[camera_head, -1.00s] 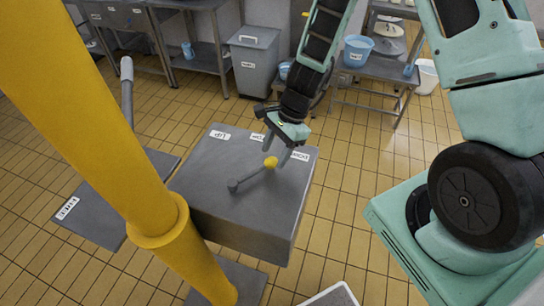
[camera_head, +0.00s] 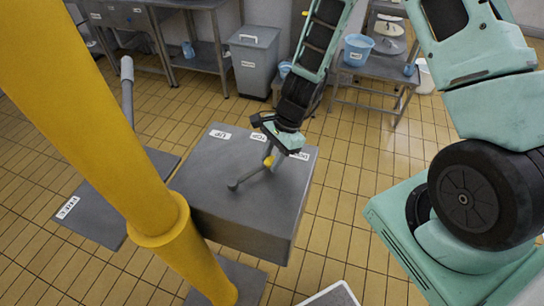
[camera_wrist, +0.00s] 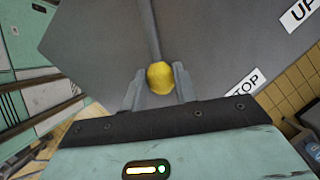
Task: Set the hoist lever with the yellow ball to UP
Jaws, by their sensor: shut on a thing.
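The hoist lever (camera_head: 248,178) is a grey rod with a yellow ball (camera_head: 268,161) at its end, on top of a grey box (camera_head: 230,205). The rod slants from its pivot up and right toward the back edge. Labels along that edge read UP (camera_head: 220,134), STOP (camera_head: 257,137) and a partly hidden one (camera_head: 308,154) at the right. The lever points between STOP and the right label. My gripper (camera_head: 272,157) is shut on the yellow ball. In the wrist view the ball (camera_wrist: 160,77) sits between both fingers, with UP (camera_wrist: 300,12) off to the upper right.
A yellow post (camera_head: 110,130) stands close in front at the left. Beside it is a floor plate with another grey lever (camera_head: 127,85). A grey bin (camera_head: 253,60) and a shelf with a blue bucket (camera_head: 357,50) stand behind. Tiled floor is clear right of the box.

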